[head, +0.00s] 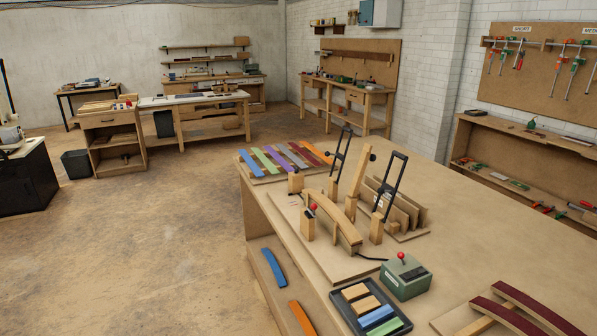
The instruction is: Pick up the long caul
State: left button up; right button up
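On the big workbench (470,215) stands a wooden bending jig on a base board (322,252). A long curved wooden piece (338,220) lies along the jig between short upright posts. A longer wooden bar (359,172) stands tilted upward behind it. Which of these is the long caul I cannot tell. Two black frame-like handles (393,180) rise at the jig. Behind it, a rack (410,235) holds several upright thin brown panels, partly hidden by the jig. Neither of my grippers is in view.
Coloured strips (285,158) lie on a board at the back left. A green control box (406,277) with a red knob and a black tray (371,308) stand in front. Dark red curved pieces (510,312) lie at front right. The bench's right middle is clear.

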aim_at(351, 233)
jog(key=i+j+z, duration=0.25)
jog(key=i+j, duration=0.15)
jog(key=j, duration=0.25)
jog(key=i+j+z, duration=0.15)
jog(key=j, duration=0.2)
jog(key=i+j+z, duration=0.15)
jog(key=j, duration=0.2)
jog(key=i, duration=0.05)
